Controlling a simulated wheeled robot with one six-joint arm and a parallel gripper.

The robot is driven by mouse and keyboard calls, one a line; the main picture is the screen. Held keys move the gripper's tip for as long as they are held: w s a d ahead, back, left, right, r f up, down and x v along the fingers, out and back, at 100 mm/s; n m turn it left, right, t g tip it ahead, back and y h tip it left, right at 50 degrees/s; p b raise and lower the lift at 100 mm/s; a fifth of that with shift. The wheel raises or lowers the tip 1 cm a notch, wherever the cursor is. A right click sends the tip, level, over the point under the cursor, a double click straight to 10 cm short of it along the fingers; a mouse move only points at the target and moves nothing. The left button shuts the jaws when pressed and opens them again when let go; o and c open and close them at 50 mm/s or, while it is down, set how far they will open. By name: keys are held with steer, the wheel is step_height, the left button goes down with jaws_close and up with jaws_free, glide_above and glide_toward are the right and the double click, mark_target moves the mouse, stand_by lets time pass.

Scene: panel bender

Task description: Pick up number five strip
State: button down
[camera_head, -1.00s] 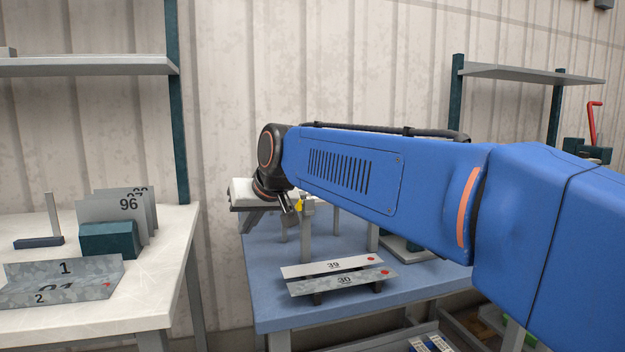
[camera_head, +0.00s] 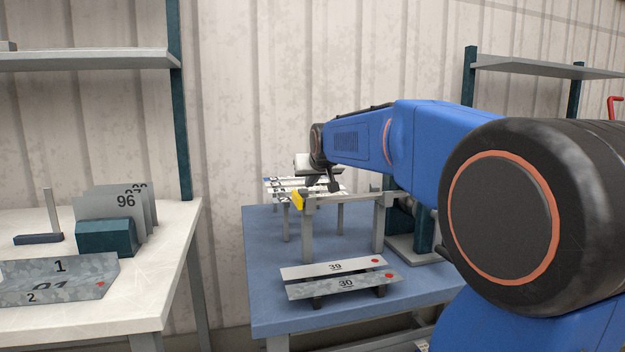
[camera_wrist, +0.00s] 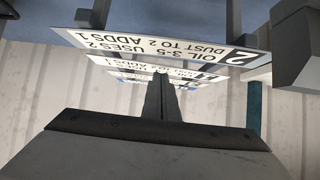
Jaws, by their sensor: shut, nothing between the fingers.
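No strip that I can read as number five shows. Strip 39 (camera_head: 310,271) and strip 30 (camera_head: 320,289) lie on low supports at the front of the blue table (camera_head: 275,305). Behind them, several white lettered strips (camera_head: 275,190) sit on a raised rack, too small to read in the head view. In the wrist view, a white plate marked 2 (camera_wrist: 190,45) hangs across the top with upside-down text, and more lettered plates (camera_wrist: 150,72) show behind it. My gripper (camera_head: 333,186) is shut and empty by the rack; its fingers also show in the wrist view (camera_wrist: 162,78).
A yellow part (camera_head: 298,201) is on the rack's near post. A white table (camera_head: 150,270) at left holds plates 1 (camera_head: 85,265) and 2, and plate 96 (camera_head: 105,206) in a dark green block.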

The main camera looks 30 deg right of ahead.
mark_target(301, 182)
steer(key=w+d, duration=0.1)
steer(key=w, duration=0.2)
steer(key=w+d, duration=0.1)
steer(key=w, duration=0.3)
steer(key=w+d, duration=0.1)
steer(key=w, duration=0.3)
steer(key=shift+d+f, duration=0.15)
steer(key=shift+d, duration=0.05)
steer(key=shift+s+f, duration=0.15)
steer(key=shift+f, duration=0.7)
steer(key=shift+a+f, duration=0.1)
steer(key=shift+s, duration=0.25)
steer(key=shift+s+a+f, duration=0.1)
steer(key=shift+s+a, duration=0.15)
steer(key=shift+s, duration=0.55)
steer(key=shift+s+a, duration=0.25)
steer(key=shift+s, duration=0.5)
steer(key=shift+w+r, duration=0.1)
steer(key=shift+r, duration=0.75)
